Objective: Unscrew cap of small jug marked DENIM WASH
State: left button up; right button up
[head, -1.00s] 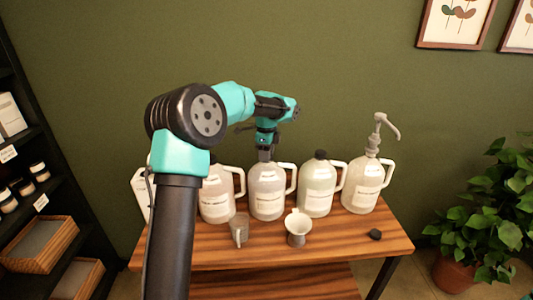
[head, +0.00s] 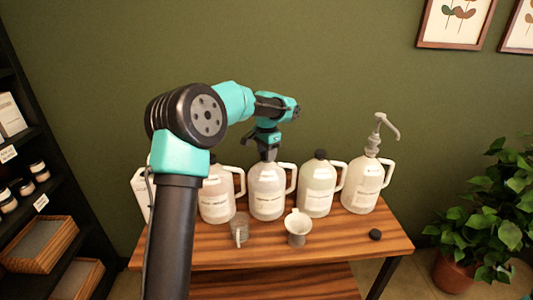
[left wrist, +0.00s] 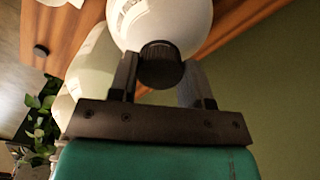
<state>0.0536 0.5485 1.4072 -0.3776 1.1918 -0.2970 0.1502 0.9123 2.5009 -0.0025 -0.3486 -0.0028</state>
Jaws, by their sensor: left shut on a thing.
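A row of pale translucent jugs with white handles and labels stands on the wooden table. The label print is too small to read, so I cannot tell which jug says DENIM WASH. My left gripper (head: 267,156) points down at the top of one jug (head: 267,192) in the middle of the row. In the left wrist view, my left gripper (left wrist: 161,75) has its two fingers on either side of that jug's black ribbed cap (left wrist: 161,65), shut on it. The cap sits at the jug's neck. My right gripper is not in view.
The jug to the right (head: 318,187) wears a dark cap. The far right jug (head: 367,185) carries a grey pump (head: 380,133).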

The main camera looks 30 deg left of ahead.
pick_arm(q)
jog(key=n, duration=0.3)
jog(key=shift+n, duration=0.4)
jog(key=o, duration=1)
jog(key=m, duration=0.7)
jog(key=shift+m, duration=0.4)
jog(key=m, duration=0.7)
